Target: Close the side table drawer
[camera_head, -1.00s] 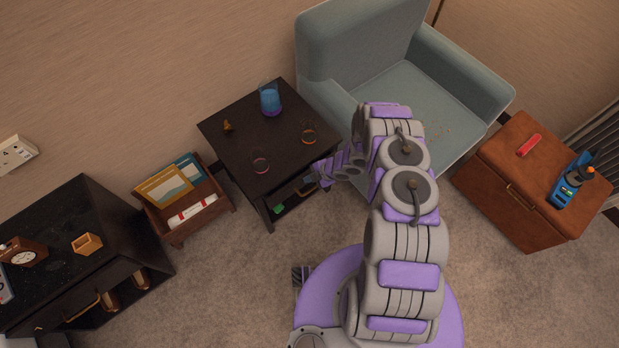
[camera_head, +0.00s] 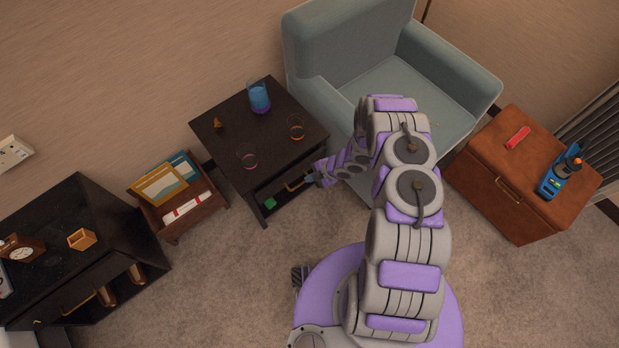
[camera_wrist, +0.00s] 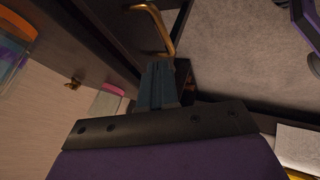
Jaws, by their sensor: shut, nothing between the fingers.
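The dark side table (camera_head: 225,130) stands left of the armchair. Its drawer has a brass handle (camera_head: 297,184), which also shows large at the top of the wrist view (camera_wrist: 160,28). How far the drawer stands out is hard to tell. My gripper (camera_head: 312,178) is at the table's front right, close beside the handle. In the wrist view the fingers (camera_wrist: 160,82) are together and empty, just below the handle. Whether they touch the drawer front is not clear. My arm hides the table's right front corner.
A green item (camera_head: 270,203) sits low under the tabletop. The armchair (camera_head: 345,45) is close on the right, a magazine rack (camera_head: 170,222) on the left. Carpet in front is open.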

